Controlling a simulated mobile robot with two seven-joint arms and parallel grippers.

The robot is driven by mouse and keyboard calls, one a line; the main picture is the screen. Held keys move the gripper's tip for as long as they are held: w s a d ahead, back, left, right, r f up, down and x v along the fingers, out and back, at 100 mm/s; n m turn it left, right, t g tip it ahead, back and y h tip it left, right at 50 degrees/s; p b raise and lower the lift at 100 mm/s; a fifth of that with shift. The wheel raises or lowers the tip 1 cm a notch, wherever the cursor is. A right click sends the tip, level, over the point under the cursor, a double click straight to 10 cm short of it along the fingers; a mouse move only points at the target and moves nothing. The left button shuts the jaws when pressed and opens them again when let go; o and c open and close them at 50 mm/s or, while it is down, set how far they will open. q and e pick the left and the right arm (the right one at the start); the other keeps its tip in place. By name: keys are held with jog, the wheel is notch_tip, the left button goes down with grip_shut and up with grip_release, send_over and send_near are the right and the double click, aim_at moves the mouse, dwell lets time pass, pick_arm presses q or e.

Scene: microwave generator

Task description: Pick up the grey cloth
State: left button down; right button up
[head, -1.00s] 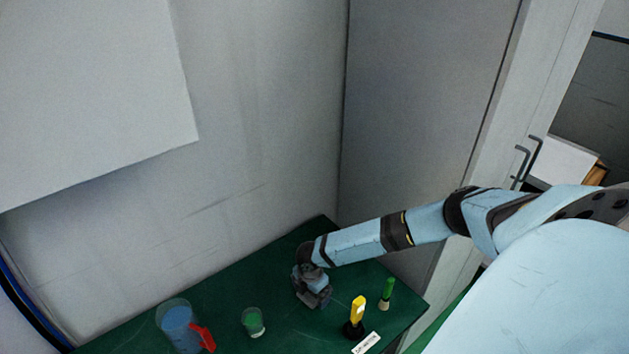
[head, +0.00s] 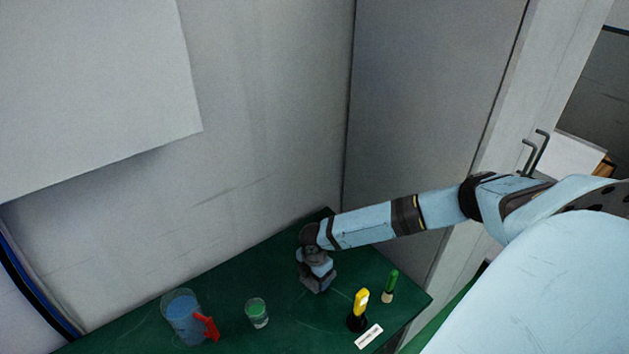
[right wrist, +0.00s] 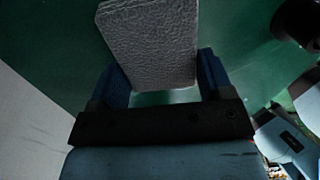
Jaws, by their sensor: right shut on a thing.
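The grey cloth (right wrist: 150,45) is a textured grey rectangle between the two blue fingers of my right gripper (right wrist: 158,82) in the right wrist view. It sticks out past the fingertips over the green surface. In the head view my right gripper (head: 318,280) is over the back part of the green table, pointing down. The cloth is hard to tell apart from the gripper there. I cannot tell how far it is above the table. My left gripper is not in view.
The green table (head: 230,290) stands against a grey wall. It holds a blue-filled beaker (head: 182,318) with a red piece beside it, a small green-filled cup (head: 257,313), a yellow item on a black base (head: 358,308), a green-handled item (head: 390,285) and a white label (head: 368,336).

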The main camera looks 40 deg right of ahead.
notch_tip(320, 180, up, 16)
jog(key=shift+r+b, duration=0.15)
jog(key=shift+b, duration=0.3)
